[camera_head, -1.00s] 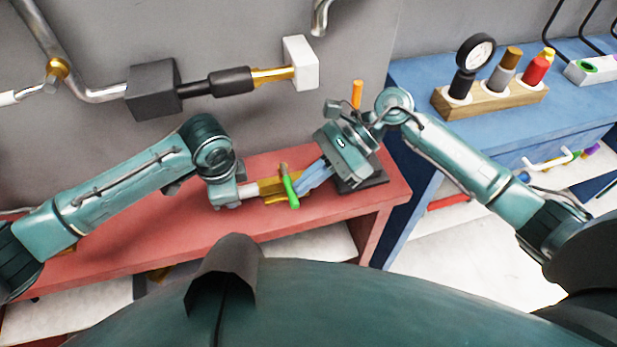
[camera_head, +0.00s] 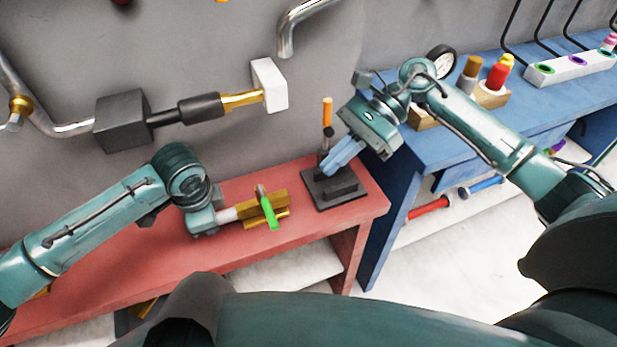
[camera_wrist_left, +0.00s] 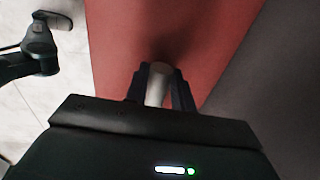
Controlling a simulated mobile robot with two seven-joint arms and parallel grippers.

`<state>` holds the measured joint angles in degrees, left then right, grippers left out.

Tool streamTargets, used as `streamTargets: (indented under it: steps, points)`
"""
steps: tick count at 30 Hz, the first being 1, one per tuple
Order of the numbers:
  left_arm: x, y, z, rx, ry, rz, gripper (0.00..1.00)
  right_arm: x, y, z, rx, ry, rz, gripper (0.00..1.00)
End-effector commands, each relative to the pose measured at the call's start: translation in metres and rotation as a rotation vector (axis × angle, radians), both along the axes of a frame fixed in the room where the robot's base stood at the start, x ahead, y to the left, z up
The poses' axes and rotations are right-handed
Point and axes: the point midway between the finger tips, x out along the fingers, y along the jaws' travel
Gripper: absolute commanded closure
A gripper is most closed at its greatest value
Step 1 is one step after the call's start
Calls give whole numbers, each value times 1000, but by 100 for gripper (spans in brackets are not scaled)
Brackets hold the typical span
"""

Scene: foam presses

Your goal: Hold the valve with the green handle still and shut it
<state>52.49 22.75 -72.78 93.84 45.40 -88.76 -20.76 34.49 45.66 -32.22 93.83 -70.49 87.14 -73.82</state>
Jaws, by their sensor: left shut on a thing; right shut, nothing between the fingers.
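The valve (camera_head: 281,201) has a brass body, a pale round stub at its left end and a green handle (camera_head: 268,211). The handle lies crosswise to the body. My left gripper (camera_head: 213,219) is shut on the valve's pale stub, and the left wrist view shows this stub (camera_wrist_left: 157,84) between the fingers. The valve is at the red bench; whether it touches the top is hard to tell. My right gripper (camera_head: 342,158) is shut and empty, with pale blue fingers, up and to the right of the valve, apart from it.
A black fixture with an orange handle (camera_head: 327,111) stands on the red bench (camera_head: 120,262), just below my right gripper. A blue bench (camera_head: 440,150) stands to the right with a gauge (camera_head: 441,61) and coloured bottles. Pipes run along the grey wall behind.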

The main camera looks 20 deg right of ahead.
Motion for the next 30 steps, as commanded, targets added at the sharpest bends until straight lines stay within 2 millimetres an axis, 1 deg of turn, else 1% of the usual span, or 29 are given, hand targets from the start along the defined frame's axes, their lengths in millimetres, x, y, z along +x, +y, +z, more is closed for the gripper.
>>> streamTargets:
  steps: [1,3,6,10,17,18,26,27,30]
  points:
    - [0,-1,0,-2,-1,0,100,1,-8,5,-2,-2,-2,100]
    - [0,-1,0,-2,-1,0,100,1,-16,11,-1,-1,-1,100]
    - [0,-1,1,-2,-1,0,100,2,-24,16,0,-1,-1,100]
    - [0,-1,1,-2,-1,0,100,2,-29,19,0,1,1,100]
    - [0,-1,1,-2,-1,0,100,2,-29,19,0,1,1,100]
    - [0,-1,1,-2,-1,0,73,2,-29,19,0,1,1,100]
    - [0,0,0,-1,0,0,51,2,-29,19,1,1,1,100]
    - [0,0,0,-1,0,0,50,2,-29,19,1,1,1,100]
    - [0,0,0,-1,0,0,50,2,-29,19,1,1,1,100]
